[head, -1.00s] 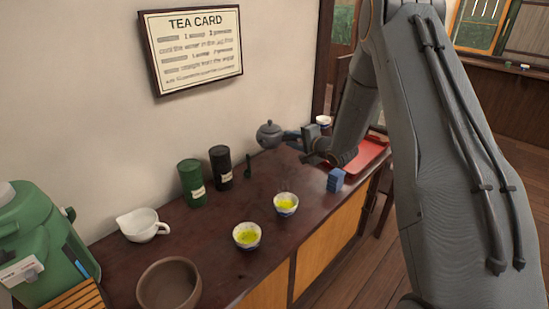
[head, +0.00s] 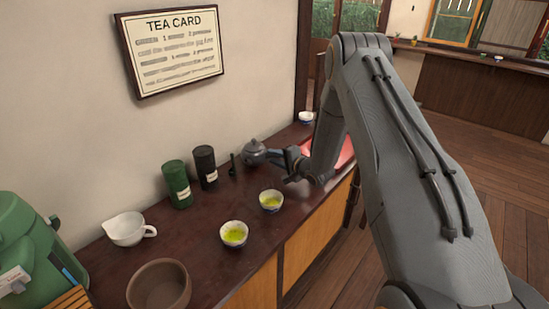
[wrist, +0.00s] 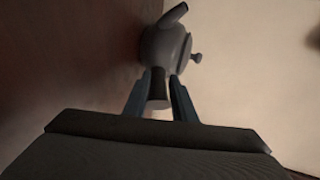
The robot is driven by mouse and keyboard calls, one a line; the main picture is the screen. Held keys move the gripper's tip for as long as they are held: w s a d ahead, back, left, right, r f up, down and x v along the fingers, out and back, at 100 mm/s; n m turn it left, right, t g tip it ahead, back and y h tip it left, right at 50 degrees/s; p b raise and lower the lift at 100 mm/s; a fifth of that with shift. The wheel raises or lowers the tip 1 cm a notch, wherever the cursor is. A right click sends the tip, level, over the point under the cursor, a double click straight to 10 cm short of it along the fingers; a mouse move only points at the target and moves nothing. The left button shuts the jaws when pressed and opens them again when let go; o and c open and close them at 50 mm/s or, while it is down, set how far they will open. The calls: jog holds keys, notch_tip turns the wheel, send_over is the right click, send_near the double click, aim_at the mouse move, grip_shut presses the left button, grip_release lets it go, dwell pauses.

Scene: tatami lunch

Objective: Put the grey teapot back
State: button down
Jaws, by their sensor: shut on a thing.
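The grey teapot (head: 254,153) is upright at the back of the dark counter, right of the dark canister. My gripper (head: 276,154) is shut on its side handle from the right. In the wrist view the teapot (wrist: 163,46) shows beyond the fingers, with its handle (wrist: 158,88) between the two fingertips (wrist: 159,84). The teapot's base is at or very close to the counter top; I cannot tell whether it touches.
A green canister (head: 177,184), a dark canister (head: 205,166) and a small dark scoop (head: 233,165) stand left of the teapot. Two tea cups (head: 234,234) (head: 271,201) are in front. A red tray (head: 345,153) lies right, partly behind my arm. The wall is close behind.

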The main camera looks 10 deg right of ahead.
jog(key=c, duration=1.5)
grip_release()
jog(key=shift+f, duration=0.1)
jog(key=shift+o, duration=0.2)
jog(key=shift+s+d+r, duration=0.1)
jog(key=shift+r, duration=0.1)
jog(key=b+v, duration=0.1)
jog(key=v, duration=1)
jog(key=shift+s+r, duration=0.1)
jog(key=shift+s, duration=0.1)
jog(key=s+a+r+n+g+h, duration=0.2)
jog(key=s+r+n+g, duration=0.1)
jog(key=s, duration=0.8)
jog(key=s+a+r+n+g+h, duration=0.2)
jog(key=s+r+n+g, duration=0.2)
jog(key=s, duration=0.8)
jog(key=s+a+r+n+g+h, duration=0.2)
jog(key=s+n+g, duration=0.4)
jog(key=s, duration=0.6)
jog(key=shift+a+r, duration=0.45)
jog(key=shift+r, duration=0.35)
